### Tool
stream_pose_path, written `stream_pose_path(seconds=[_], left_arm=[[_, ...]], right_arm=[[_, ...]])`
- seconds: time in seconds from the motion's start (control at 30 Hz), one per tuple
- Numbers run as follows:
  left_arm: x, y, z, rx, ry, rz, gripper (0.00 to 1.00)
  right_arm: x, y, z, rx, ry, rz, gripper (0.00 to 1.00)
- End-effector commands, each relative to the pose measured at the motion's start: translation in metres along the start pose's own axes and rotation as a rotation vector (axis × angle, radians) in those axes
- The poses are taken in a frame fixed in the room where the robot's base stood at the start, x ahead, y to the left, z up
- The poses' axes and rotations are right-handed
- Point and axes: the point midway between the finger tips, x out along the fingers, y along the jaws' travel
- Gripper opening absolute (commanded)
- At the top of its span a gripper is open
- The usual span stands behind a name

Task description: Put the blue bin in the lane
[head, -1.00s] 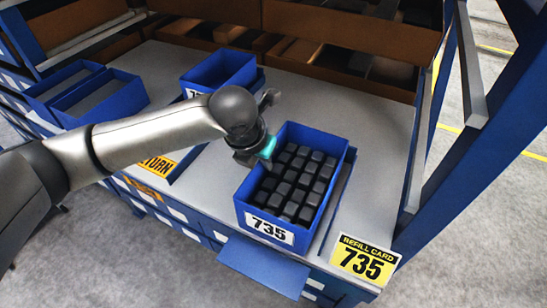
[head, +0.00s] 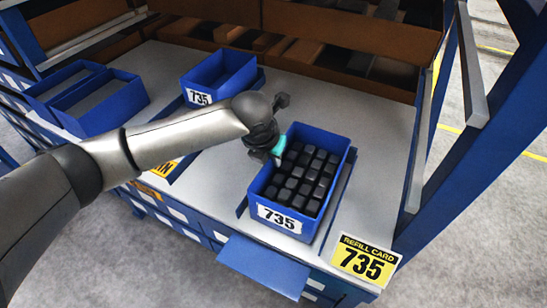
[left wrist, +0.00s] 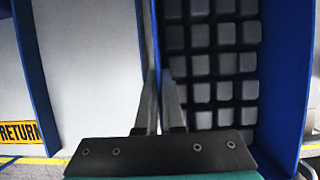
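The blue bin (head: 328,224) labelled 735 is full of dark castings, at the front right of the grey bench top. My left gripper (head: 277,157) is at its left wall. In the left wrist view the two fingers (left wrist: 162,105) stand close together, one on each side of the bin's thin wall, with castings to the right. A low blue lane rail (head: 242,207) shows left of the bin, and another blue strip runs along its right side. I cannot tell whether the bin's bottom touches the bench. My right gripper is not in view.
A second blue bin (head: 235,82), also labelled 735, stands behind, left. A RETURN sign (head: 160,172) is partly behind my arm. Two empty blue bins (head: 105,105) are at far left. A yellow refill card (head: 365,262) is at the front right. Blue post at right.

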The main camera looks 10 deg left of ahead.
Motion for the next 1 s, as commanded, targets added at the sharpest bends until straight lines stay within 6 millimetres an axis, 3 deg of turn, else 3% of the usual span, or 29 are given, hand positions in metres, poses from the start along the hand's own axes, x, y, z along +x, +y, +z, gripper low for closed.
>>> stream_pose_path(seconds=[0.07,0.1,0.37,0.73,1.0], left_arm=[[-0.001,0.0,0.002,-0.001,-0.005,-0.002,0.0],[0.001,0.0,-0.001,0.0,0.0,0.0,0.07],[0.001,0.0,-0.001,-0.001,0.0,0.0,0.35],[-0.008,0.001,0.001,-0.001,-0.001,0.001,0.35],[-0.057,0.001,0.002,0.001,-0.003,0.001,0.35]], right_arm=[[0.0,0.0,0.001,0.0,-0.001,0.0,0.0],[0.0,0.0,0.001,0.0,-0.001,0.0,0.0],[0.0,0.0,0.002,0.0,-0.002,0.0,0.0],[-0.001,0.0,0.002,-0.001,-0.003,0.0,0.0],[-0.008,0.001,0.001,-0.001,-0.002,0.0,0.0]])
